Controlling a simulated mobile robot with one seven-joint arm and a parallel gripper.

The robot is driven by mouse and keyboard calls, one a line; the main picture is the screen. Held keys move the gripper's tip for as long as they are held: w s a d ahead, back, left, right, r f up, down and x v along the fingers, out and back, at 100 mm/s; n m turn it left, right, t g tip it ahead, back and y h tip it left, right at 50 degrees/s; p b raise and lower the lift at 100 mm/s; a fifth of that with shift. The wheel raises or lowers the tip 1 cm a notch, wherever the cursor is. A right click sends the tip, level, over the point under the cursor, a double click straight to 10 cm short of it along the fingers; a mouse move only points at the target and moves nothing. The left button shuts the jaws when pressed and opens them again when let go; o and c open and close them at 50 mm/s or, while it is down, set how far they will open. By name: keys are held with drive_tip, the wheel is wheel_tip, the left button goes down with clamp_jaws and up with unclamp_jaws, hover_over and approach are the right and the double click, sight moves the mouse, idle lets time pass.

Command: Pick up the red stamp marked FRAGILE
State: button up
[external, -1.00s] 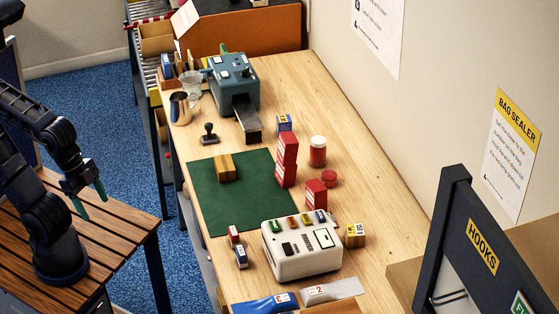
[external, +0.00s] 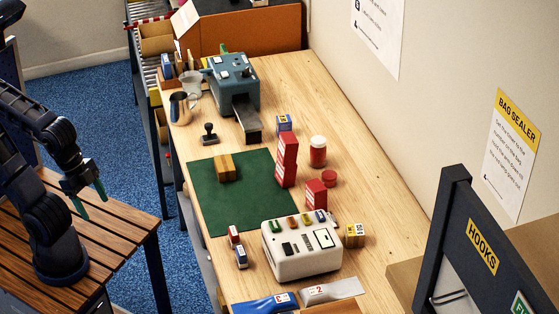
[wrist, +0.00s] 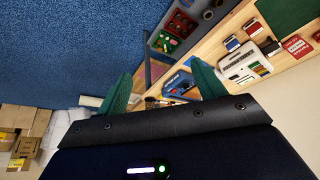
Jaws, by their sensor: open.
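A small red block with a white lower part (external: 234,234), apparently the red stamp, stands at the table's near edge beside the green mat (external: 200,205). Its lettering is too small to read. It also shows in the wrist view (wrist: 252,27) at the upper right. A similar blue-and-white block (external: 240,257) stands just in front of it. My gripper (external: 88,198) is open and empty, with green fingers, over the slatted wooden bench at the left, well away from the table. In the wrist view its fingers (wrist: 162,78) are spread apart.
A white sealer box (external: 290,262) sits right of the small blocks. Red cartons (external: 287,160) stand by the mat, which bears a wooden block (external: 226,168). A dark-handled stamp (external: 209,133) is farther back. Blue floor (external: 110,160) separates bench and table.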

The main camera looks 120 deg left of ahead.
idle(0.3)
drive_tip(key=c, duration=0.4)
